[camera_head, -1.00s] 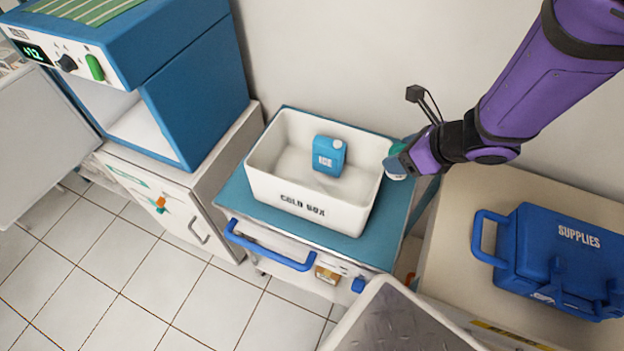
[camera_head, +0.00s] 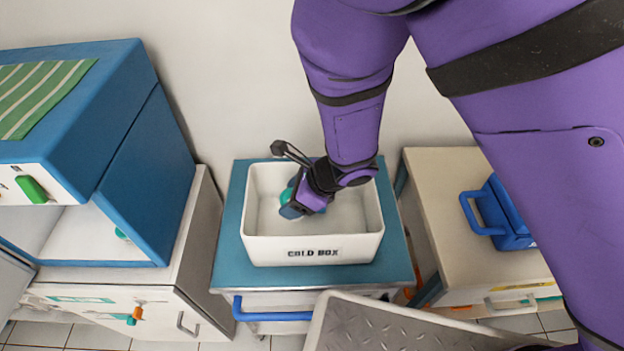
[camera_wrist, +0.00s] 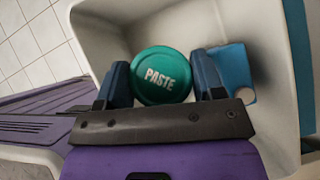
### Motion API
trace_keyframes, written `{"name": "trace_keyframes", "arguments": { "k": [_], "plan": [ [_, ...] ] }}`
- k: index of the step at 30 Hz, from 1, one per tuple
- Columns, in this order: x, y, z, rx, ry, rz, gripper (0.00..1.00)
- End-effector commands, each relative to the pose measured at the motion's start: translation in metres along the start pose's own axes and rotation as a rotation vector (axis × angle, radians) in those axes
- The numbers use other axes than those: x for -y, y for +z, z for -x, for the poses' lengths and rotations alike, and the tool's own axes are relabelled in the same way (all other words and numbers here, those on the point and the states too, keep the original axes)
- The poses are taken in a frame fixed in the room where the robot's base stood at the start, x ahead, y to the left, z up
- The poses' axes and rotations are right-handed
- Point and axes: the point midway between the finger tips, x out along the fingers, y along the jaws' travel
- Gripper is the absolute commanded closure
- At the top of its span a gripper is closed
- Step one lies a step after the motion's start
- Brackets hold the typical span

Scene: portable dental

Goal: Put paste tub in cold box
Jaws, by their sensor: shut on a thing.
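The paste tub, with a round green lid lettered PASTE (camera_wrist: 161,76), sits between the two fingers of my gripper (camera_wrist: 164,82) in the wrist view. My gripper is shut on it. In the head view my gripper (camera_head: 292,207) is over the inside of the white cold box (camera_head: 313,250), with a bit of the green tub (camera_head: 286,196) showing beside it. The cold box stands on a blue-topped cart. I cannot tell whether the tub touches the box floor. A blue ice pack (camera_wrist: 236,72) lies in the box, right of the tub in the wrist view.
A blue cabinet unit (camera_head: 150,170) stands left of the cart (camera_head: 228,262). A beige cabinet (camera_head: 440,215) with a blue supplies case (camera_head: 505,218) is on the right. A metal-plated surface (camera_head: 400,325) is in front. The box's left inside is clear.

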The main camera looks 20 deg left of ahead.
Motion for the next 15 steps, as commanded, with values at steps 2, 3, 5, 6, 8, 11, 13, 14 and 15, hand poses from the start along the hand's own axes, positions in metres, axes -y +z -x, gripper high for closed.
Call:
{"name": "trace_keyframes", "arguments": {
  "k": [2,3,5,6,8,11,13,14,15],
  "plan": [
    [0.000,-0.004,-0.004,-0.001,-0.002,0.001,0.62],
    [0.000,-0.006,-0.006,-0.001,-0.003,0.001,0.62],
    [0.000,-0.009,-0.010,-0.002,-0.002,0.001,0.62],
    [0.000,-0.012,-0.014,-0.002,-0.002,0.001,0.62],
    [0.000,-0.017,-0.021,-0.004,-0.002,0.002,0.62],
    [0.001,-0.026,-0.032,-0.003,-0.003,0.002,0.62],
    [0.001,-0.032,-0.040,-0.002,-0.002,0.002,0.62],
    [0.001,-0.034,-0.042,-0.002,-0.003,0.002,0.62],
    [0.001,-0.037,-0.045,-0.002,-0.003,0.003,0.62]
  ]
}}
